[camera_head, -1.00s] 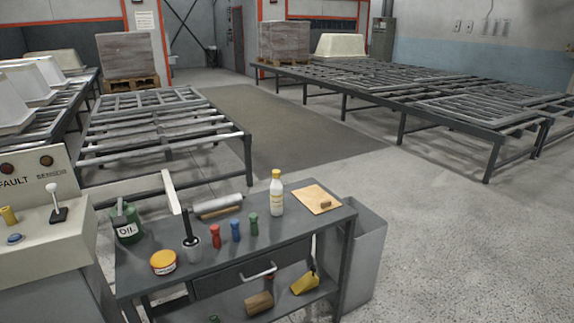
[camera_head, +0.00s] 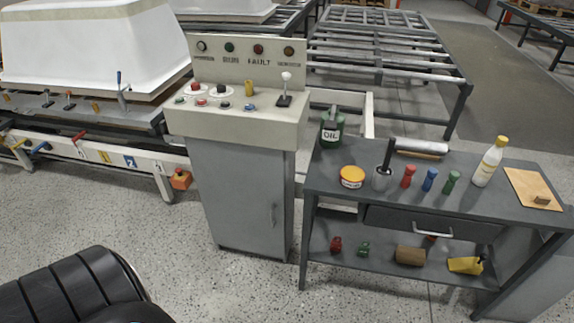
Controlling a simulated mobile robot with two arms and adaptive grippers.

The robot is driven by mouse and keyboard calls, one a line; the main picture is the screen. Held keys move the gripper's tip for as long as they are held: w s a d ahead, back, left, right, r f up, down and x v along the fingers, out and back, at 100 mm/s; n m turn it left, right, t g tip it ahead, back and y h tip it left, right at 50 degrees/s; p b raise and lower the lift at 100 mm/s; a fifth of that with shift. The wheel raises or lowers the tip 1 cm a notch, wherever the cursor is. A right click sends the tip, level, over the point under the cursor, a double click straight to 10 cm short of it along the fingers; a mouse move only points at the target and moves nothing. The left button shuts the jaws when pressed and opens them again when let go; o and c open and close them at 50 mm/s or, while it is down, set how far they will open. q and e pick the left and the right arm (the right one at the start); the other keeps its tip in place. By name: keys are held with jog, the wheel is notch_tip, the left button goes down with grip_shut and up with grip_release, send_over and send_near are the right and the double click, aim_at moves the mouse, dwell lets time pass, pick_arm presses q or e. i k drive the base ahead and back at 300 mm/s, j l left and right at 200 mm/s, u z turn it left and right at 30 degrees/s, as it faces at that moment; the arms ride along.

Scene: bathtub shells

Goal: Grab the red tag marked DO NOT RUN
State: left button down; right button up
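I cannot make out a red tag marked DO NOT RUN in the head view. A control console (camera_head: 242,190) stands in the middle, with a lettered panel (camera_head: 248,62), several buttons, a yellow knob (camera_head: 249,88) and a white-topped lever (camera_head: 286,89). No tag can be seen on its front. To its left, a white bathtub shell (camera_head: 95,45) rests on a bench with small coloured levers and numbered plates (camera_head: 105,157). Neither gripper is in view.
A dark work table (camera_head: 345,205) at right holds an oil can (camera_head: 331,128), a yellow tub (camera_head: 351,176), small bottles and a clipboard (camera_head: 537,190). A red object (camera_head: 336,244) lies on its lower shelf. Roller racks (camera_head: 380,45) stand behind.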

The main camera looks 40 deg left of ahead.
aim_at(336, 245)
jog(key=u, duration=0.75)
